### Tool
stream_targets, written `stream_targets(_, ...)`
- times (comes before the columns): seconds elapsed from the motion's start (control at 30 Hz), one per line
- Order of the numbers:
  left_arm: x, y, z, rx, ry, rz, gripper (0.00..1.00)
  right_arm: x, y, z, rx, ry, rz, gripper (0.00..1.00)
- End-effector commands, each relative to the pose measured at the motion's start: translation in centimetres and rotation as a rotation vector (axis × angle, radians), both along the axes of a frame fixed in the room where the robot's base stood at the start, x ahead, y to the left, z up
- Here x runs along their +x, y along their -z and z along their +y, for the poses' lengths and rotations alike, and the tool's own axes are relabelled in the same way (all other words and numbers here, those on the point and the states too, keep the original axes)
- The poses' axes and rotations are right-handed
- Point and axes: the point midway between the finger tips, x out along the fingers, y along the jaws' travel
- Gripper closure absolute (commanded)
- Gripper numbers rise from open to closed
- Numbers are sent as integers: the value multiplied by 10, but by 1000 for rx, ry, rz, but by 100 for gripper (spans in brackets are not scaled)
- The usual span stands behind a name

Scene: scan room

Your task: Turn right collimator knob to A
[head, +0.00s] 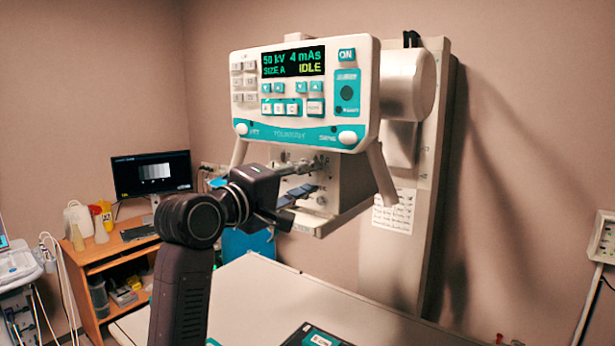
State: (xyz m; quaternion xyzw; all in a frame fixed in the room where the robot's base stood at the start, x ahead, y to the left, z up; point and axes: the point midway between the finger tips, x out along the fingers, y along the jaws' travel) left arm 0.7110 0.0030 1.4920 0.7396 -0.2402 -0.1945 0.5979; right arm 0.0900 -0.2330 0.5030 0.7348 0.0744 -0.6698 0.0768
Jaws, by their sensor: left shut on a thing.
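The collimator box (345,190) hangs under the white and teal control head (300,90). My left gripper (303,186) reaches in from the left to the front of this box. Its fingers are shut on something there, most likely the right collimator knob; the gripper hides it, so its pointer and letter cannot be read. The display (293,61) reads 50 kV, 4 mAs, SIZE A and IDLE. My right gripper is not in view.
A pale table (265,290) lies below the head, with a dark plate (315,335) at its front edge. A wooden desk (105,255) with a monitor (151,173) stands at the left. The head's column (400,240) stands behind. Space right of the head is free.

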Motion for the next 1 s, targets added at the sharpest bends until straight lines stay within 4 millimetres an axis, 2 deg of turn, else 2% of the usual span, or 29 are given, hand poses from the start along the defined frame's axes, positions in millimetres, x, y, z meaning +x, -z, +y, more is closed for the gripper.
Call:
stream_targets(0.33, 0, 1, 1, -1, -2, 2, 98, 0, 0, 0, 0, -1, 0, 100)
stream_targets(0.37, 0, 0, 1, -1, -2, 2, 73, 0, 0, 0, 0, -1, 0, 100)
stream_targets(0.5, 0, 1, 1, -1, -1, 2, 58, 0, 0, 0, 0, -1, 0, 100)
stream_targets(0.83, -1, 0, 2, -1, -1, 0, 56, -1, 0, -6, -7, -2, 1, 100)
stream_targets(1.0, -14, 0, 12, -2, -2, -1, 56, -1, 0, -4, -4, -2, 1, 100)
